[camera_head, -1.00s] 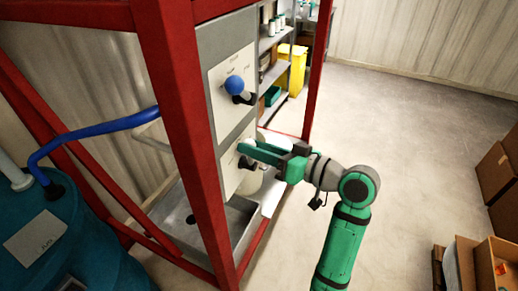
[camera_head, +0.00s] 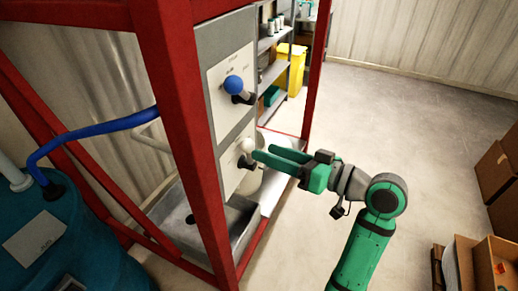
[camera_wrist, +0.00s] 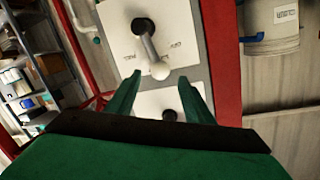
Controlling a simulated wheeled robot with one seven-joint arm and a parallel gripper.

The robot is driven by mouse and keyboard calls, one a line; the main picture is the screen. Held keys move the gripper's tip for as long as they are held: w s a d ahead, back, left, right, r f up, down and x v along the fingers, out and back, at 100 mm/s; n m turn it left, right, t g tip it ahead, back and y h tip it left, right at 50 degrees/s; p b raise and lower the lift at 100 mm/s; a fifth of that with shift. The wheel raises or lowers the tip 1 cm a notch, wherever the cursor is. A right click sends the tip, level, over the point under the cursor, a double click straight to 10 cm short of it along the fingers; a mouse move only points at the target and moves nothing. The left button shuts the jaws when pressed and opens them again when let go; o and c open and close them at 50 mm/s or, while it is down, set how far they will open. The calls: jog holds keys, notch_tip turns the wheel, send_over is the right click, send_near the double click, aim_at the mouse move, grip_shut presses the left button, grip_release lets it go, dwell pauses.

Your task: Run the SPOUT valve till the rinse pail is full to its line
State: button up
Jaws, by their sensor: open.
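Two valves sit on the upright grey panel in the head view. The upper one has a blue ball knob (camera_head: 234,84). The lower one has a white ball knob (camera_head: 247,146) on a dark pivot, and a white-knobbed lever (camera_wrist: 159,70) shows in the wrist view. I cannot read which valve is SPOUT. My gripper (camera_head: 262,158) is open and empty, just right of the lower valve and apart from it.
A red frame (camera_head: 178,100) surrounds the panel. A metal basin (camera_head: 236,210) lies below it. A teal drum (camera_head: 75,255) with a blue hose (camera_head: 95,132) stands left. Cardboard boxes (camera_head: 497,262) stand at right. The floor behind my arm is clear.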

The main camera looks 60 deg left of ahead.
jog(key=shift+v, duration=2.75)
